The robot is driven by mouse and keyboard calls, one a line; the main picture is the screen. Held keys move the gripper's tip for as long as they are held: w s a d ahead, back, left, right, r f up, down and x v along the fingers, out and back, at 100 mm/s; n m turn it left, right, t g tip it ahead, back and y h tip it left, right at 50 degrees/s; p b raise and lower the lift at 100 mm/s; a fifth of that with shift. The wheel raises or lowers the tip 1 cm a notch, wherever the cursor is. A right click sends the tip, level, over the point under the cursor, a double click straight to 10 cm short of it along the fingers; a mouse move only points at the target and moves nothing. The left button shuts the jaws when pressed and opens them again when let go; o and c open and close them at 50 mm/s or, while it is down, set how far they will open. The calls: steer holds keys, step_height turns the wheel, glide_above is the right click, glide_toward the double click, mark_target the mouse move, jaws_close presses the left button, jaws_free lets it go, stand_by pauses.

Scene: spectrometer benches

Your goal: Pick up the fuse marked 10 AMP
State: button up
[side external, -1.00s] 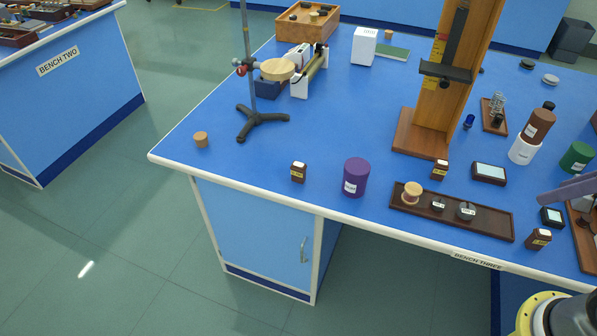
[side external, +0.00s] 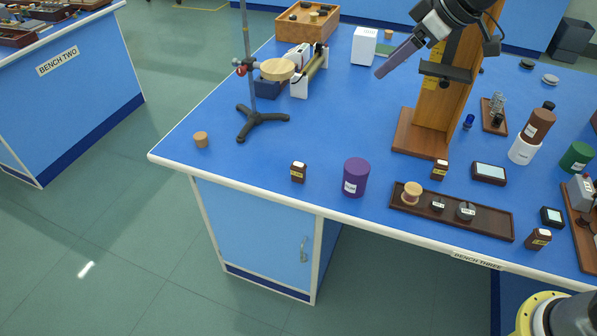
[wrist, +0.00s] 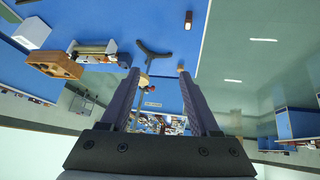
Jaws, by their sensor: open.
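Three small dark-brown blocks with pale labels, which look like the fuses, stand on the blue bench: one left of the purple cylinder (side external: 298,172), one by the wooden column's base (side external: 439,169), and one near the front right edge (side external: 538,238). Their lettering is too small to read. One brown block also shows at the top of the wrist view (wrist: 188,20). My gripper (side external: 381,72) is raised above the back of the bench, left of the wooden column and far from the blocks. In the wrist view its two fingers (wrist: 160,78) are apart with nothing held between them.
A tall wooden column (side external: 432,110) stands near my gripper. A retort stand (side external: 248,70) is at the left. A purple cylinder (side external: 355,180) and a brown tray (side external: 480,220) with a spool and weights lie along the front. The bench's left front is mostly clear.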

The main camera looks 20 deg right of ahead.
steer(key=w+a+f+n+g, duration=0.1)
steer(key=w+a+f, duration=0.2)
steer(key=w+f, duration=0.15)
steer(key=w+a+f+g, duration=0.1)
steer(key=w+a+f, duration=0.25)
steer(key=f, duration=0.25)
steer(key=g, duration=0.1)
glide_toward(299, 164)
steer(key=shift+n, duration=0.3)
steer(key=x, duration=0.4)
steer(key=shift+f, duration=0.2)
steer(key=shift+x, duration=3.15)
steer(key=shift+c, duration=0.3)
jaws_close()
